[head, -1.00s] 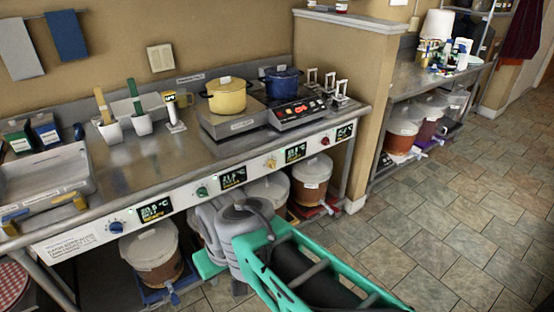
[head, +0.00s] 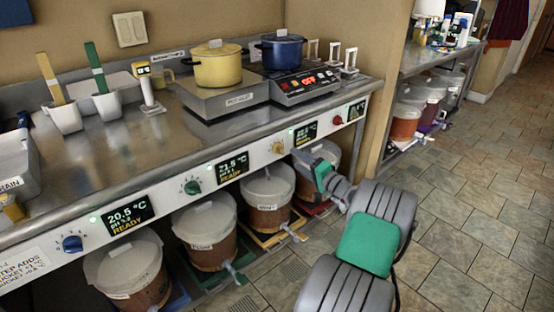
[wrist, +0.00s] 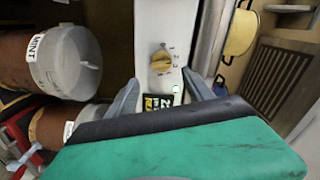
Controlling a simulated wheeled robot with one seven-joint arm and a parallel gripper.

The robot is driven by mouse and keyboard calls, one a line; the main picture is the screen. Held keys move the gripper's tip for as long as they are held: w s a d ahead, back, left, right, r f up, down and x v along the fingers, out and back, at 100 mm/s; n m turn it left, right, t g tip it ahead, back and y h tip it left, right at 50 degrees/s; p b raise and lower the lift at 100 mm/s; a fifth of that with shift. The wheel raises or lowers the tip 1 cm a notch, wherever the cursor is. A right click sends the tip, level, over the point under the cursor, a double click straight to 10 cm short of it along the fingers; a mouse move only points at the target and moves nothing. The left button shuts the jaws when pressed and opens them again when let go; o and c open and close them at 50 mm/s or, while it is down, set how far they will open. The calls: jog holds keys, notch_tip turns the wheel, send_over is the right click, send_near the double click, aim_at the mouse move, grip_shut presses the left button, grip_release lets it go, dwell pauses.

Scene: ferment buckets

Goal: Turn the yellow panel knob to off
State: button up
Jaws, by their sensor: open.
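The yellow panel knob (head: 278,147) sits on the pale front panel of the counter in the head view, left of a small lit display (head: 306,132). In the wrist view the yellow knob (wrist: 161,61) shows between and beyond my fingertips, with small printed marks beside it. I cannot read which mark it points to. My gripper (wrist: 162,88) is open and empty, its two grey fingers spread on either side of the panel, apart from the knob. In the head view my gripper (head: 305,157) is close to the panel, just right of and below the knob, partly hidden by its own wrist.
Other knobs on the panel are blue (head: 72,243), green (head: 192,187) and red (head: 337,120). Lidded buckets (head: 267,200) stand beneath the counter. A yellow pot (head: 218,66) and a blue pot (head: 281,50) stand on top. The tiled floor in front is open.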

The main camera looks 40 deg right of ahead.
aim_at(282, 151)
jog(key=w, duration=0.7)
jog(key=shift+w+a+r, duration=0.15)
jog(key=shift+w+a, duration=0.15)
jog(key=shift+a, duration=0.05)
jog(key=shift+c, duration=0.4)
jog(key=c, duration=1.2)
jog(key=shift+d, duration=0.2)
grip_shut()
jog(key=shift+a+b, duration=0.1)
jog(key=shift+b, duration=0.3)
